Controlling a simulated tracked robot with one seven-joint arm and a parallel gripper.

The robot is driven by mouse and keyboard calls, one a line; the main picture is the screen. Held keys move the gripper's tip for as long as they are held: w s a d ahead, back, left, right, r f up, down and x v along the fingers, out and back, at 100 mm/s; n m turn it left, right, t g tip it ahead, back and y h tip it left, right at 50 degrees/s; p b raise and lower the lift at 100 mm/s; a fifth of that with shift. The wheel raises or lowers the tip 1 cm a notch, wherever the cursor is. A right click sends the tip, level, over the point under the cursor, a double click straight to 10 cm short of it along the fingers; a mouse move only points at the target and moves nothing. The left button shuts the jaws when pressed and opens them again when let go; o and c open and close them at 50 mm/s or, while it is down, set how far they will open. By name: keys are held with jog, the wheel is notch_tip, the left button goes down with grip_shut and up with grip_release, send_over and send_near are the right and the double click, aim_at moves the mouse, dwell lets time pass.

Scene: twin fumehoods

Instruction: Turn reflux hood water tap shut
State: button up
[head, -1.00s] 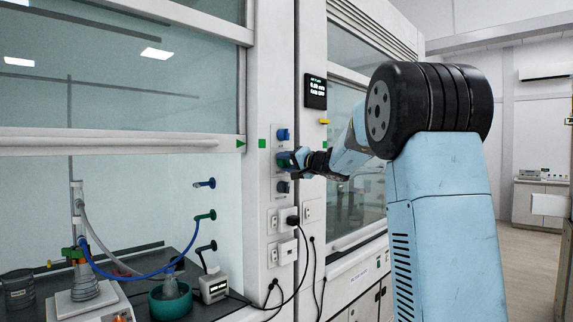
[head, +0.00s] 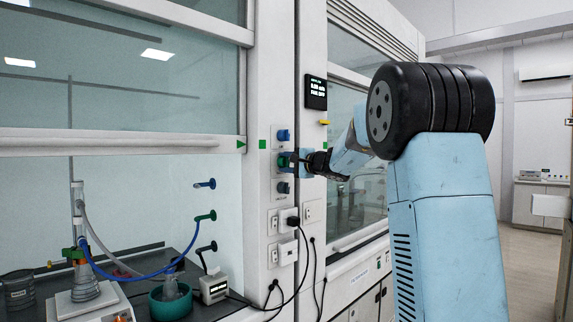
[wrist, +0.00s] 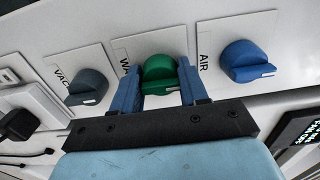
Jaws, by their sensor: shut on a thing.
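The green water tap knob (head: 283,161) is the middle of three knobs on the post of the left fumehood. In the wrist view the green knob (wrist: 160,72) sits between the two blue fingers of my gripper (wrist: 159,92), under a label partly hidden that begins "WA". My gripper (head: 292,161) is shut on this knob. A white mark shows on the knob's near edge. In the left hood a blue hose (head: 150,273) runs from the green outlet (head: 205,216) to the glassware (head: 85,265).
The blue AIR knob (wrist: 246,62) and the grey VAC knob (wrist: 88,87) sit close on either side of my fingers. Sockets with black plugs and cables (head: 293,221) are below. A small display (head: 316,92) hangs at upper right.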

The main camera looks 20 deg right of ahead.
jog(key=shift+d+f, duration=0.2)
jog(key=shift+f, duration=0.05)
jog(key=o, duration=0.8)
jog(key=shift+o, duration=1.3)
jog(key=shift+r, duration=0.15)
jog(key=v, duration=1.3)
jog(key=shift+s, duration=0.3)
